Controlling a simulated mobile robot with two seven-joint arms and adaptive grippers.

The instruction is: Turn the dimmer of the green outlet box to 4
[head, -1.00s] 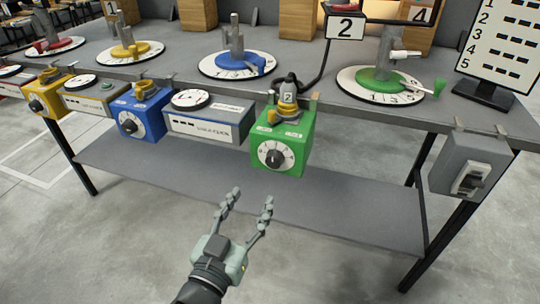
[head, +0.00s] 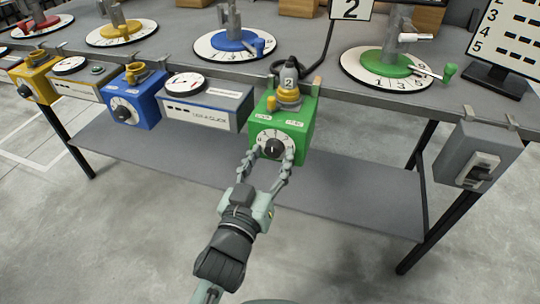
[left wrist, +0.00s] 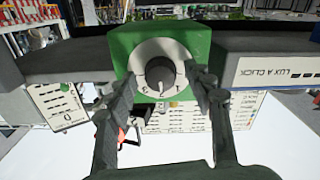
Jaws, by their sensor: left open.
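The green outlet box (head: 281,122) hangs on the table's front edge in the head view. Its dimmer is a dark knob (head: 274,147) on a white numbered dial on the front face. In the left wrist view the green box (left wrist: 190,45) shows with the dark knob (left wrist: 160,74) in the middle of its dial; numerals show on the dial. My left gripper (head: 270,158) is open, its two fingers on either side of the knob, in front of the dial. I cannot tell whether the fingers touch it. My right gripper is not in view.
A blue outlet box (head: 134,103) and a white-and-blue device (head: 206,103) hang left of the green box. A grey switch box (head: 477,155) hangs at the right. A green turntable (head: 395,66) stands on the table (head: 310,50). A lower shelf (head: 350,185) lies below.

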